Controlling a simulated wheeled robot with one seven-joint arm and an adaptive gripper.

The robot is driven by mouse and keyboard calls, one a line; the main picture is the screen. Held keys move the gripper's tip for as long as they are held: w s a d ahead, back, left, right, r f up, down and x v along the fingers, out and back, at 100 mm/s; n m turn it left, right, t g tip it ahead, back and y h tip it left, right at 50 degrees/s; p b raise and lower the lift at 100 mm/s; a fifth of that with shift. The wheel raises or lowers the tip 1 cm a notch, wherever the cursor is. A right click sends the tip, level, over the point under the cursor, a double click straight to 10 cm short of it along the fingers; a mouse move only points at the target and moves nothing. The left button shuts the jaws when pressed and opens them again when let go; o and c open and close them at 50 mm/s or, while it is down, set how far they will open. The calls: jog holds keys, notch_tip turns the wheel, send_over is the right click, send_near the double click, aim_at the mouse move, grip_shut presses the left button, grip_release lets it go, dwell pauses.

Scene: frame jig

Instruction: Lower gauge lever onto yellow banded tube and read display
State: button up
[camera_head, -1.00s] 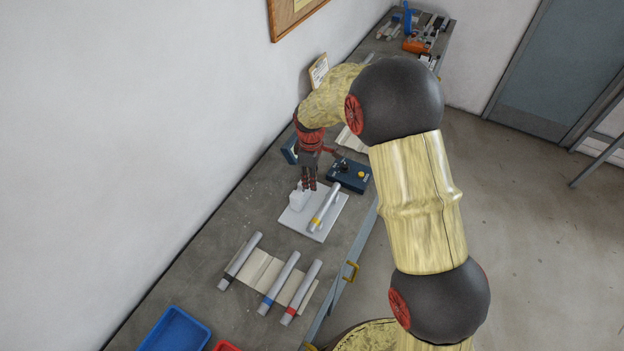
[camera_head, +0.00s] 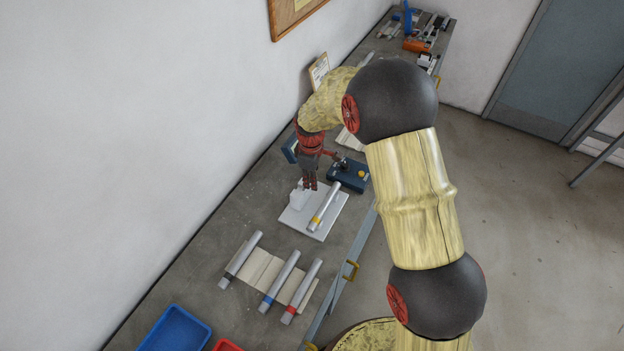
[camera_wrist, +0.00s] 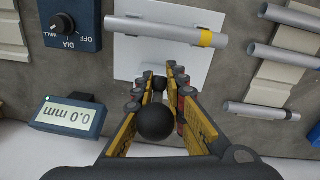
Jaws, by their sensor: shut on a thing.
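The yellow banded tube (camera_head: 323,208) lies on a pale plate (camera_head: 296,222); in the wrist view it (camera_wrist: 160,29) lies level across the plate, with its yellow band at the right. My gripper (camera_head: 309,185) is over the plate's far left part, beside the tube. In the wrist view my gripper (camera_wrist: 160,80) is shut on the gauge lever, whose dark round knob (camera_wrist: 157,121) shows between the fingers. The fingers hide the rest of the lever, so its contact with the tube cannot be told. The display (camera_wrist: 69,115) appears upside down and reads 0.0 mm.
A blue control box (camera_head: 349,175) with a knob stands behind the plate. Several tubes lie on a beige rack (camera_head: 262,270) in front. A blue tray (camera_head: 172,330) is at the near left. The wall (camera_head: 120,130) runs close along the bench's left side.

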aim_at(327, 204)
jog(key=shift+w+d+b, duration=0.2)
jog(key=shift+b, duration=0.45)
jog(key=shift+t+y, duration=0.3)
jog(key=y+b, duration=0.1)
jog(key=b, duration=0.2)
jog(key=s+d+f+t+b, duration=0.1)
jog(key=b, duration=0.3)
jog(key=shift+d+f+y, duration=0.2)
jog(key=shift+d+y, duration=0.1)
jog(key=shift+y, duration=0.1)
grip_shut()
jog(key=s+d+f+t+y+b, duration=0.1)
jog(key=f+y+b, duration=0.1)
jog(key=b, duration=1)
jog(key=shift+d+t, duration=0.3)
jog(key=shift+t, duration=0.1)
jog(key=b, duration=0.2)
jog(key=f+b, duration=0.1)
jog(key=b, duration=0.1)
jog(key=shift+s+d+y+b, duration=0.25)
jog(key=shift+d+y+b, duration=0.05)
jog(key=shift+b, duration=0.05)
jog(key=f+b, duration=0.1)
jog(key=b, duration=0.2)
jog(key=f+b, duration=0.1)
jog(key=b, duration=0.1)
jog(key=shift+s+d+f+b, duration=0.3)
jog(key=shift+d, duration=0.1)
